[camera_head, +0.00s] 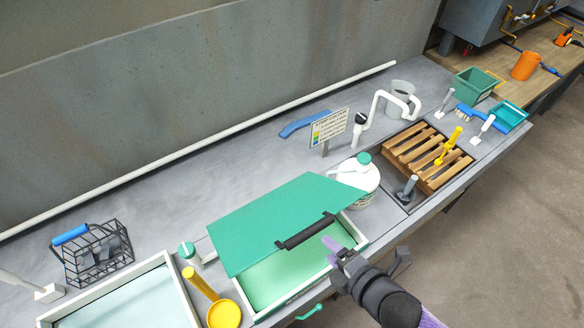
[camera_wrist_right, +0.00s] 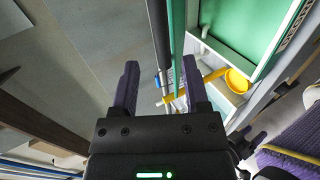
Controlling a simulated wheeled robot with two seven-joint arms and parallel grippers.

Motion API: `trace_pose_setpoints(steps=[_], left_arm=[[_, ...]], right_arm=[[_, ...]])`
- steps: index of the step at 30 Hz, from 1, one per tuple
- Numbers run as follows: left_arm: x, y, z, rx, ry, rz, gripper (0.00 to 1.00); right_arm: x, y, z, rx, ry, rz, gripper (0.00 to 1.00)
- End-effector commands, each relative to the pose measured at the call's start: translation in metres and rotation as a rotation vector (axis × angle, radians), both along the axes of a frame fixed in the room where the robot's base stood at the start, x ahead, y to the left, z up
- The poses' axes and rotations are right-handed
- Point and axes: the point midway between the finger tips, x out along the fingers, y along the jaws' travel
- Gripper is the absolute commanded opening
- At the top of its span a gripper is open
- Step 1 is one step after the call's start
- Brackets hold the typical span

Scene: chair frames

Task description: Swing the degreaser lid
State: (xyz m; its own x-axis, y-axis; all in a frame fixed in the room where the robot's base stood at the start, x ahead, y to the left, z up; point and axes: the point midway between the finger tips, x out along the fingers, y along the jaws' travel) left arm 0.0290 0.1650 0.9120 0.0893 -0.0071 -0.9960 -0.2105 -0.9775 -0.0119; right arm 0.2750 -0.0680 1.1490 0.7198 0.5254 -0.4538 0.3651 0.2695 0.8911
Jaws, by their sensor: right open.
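The degreaser box in the head view has a green lid (camera_head: 270,215), tilted up and partly open over a pale green basin (camera_head: 270,275). A black bar handle (camera_head: 305,231) runs along the lid's front edge.
A yellow ladle (camera_head: 222,310) lies left of the basin, beside a white-rimmed tray (camera_head: 125,305). A white jug (camera_head: 362,190) with a green cap stands right behind the lid. A wooden slatted rack (camera_head: 425,155) is farther right. A wire basket (camera_head: 95,255) stands at left.

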Motion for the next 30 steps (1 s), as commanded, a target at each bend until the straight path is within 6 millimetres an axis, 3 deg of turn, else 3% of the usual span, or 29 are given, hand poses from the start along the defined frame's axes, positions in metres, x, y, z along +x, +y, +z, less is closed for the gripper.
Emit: trace_pose_setpoints(steps=[16,17,25,30], left_arm=[[-0.001,0.002,-0.062,0.004,0.003,-0.004,0.59],[-0.001,0.003,-0.062,0.004,0.003,-0.004,0.59],[0.000,0.004,-0.056,0.005,0.000,-0.004,0.59],[0.000,0.004,-0.055,0.006,0.000,-0.002,0.59]], right_arm=[[0.056,0.040,-0.041,0.003,0.000,-0.002,0.59],[0.057,0.041,-0.041,0.001,0.001,-0.003,0.57],[0.056,0.040,-0.035,0.002,0.002,-0.004,0.00],[0.056,0.040,-0.034,0.002,0.002,-0.004,0.00]])
